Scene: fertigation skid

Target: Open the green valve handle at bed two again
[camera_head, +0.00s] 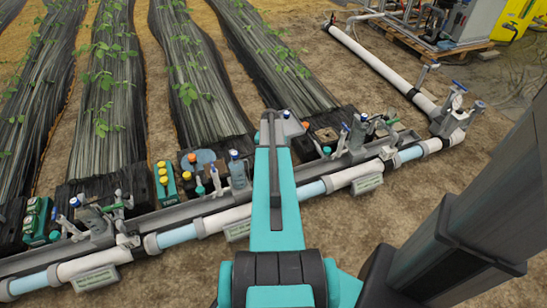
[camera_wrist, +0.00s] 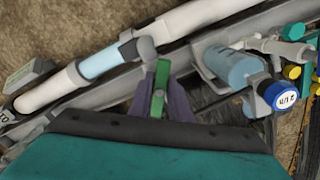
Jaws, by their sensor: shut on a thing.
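The green valve handle (camera_wrist: 161,77) shows in the wrist view, upright in the picture between the two purple-grey fingers of my gripper (camera_wrist: 160,98). The fingers are shut on it. Its upper end stands close to a rounded grey fitting (camera_wrist: 146,48) on the pipe line; I cannot tell whether they touch. The valve body below is hidden by my gripper and wrist. In the head view my teal arm reaches over the pipe row and hides the handle and the fingers.
A blue-grey cylinder (camera_wrist: 230,66) with a blue-rimmed labelled cap (camera_wrist: 281,95) stands close right of my gripper. A white pipe (camera_head: 228,217) runs along the bed ends, with other valves and fittings (camera_head: 362,133) beside it. Bare soil (camera_head: 360,225) lies in front.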

